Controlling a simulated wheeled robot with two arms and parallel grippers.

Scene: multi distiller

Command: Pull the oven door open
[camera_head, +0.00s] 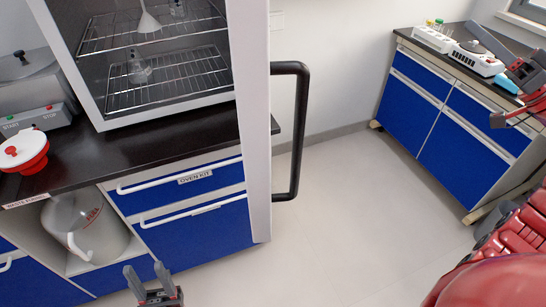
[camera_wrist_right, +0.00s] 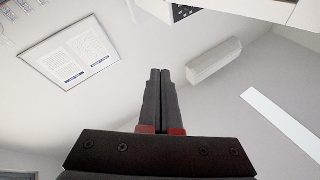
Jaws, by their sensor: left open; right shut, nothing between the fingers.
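The oven is a white-framed cabinet (camera_head: 87,65) on the black counter in the head view, with wire racks inside. Its door (camera_head: 256,130) stands swung out, seen nearly edge-on as a tall white panel, and the interior is exposed. The black bar handle (camera_head: 299,130) is on the door's right side, with no gripper touching it. My left gripper (camera_head: 148,272) is open and empty at the bottom, in front of the blue drawers and well below the oven. My right gripper (camera_wrist_right: 159,72) is shut and empty in the right wrist view, pointing towards a wall and ceiling.
Blue drawers (camera_head: 190,225) sit under the black counter (camera_head: 130,155). A large glass vessel (camera_head: 90,225) stands in a recess at the left. Another blue cabinet (camera_head: 440,130) with lab devices stands at the right. The floor (camera_head: 350,210) between them is clear.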

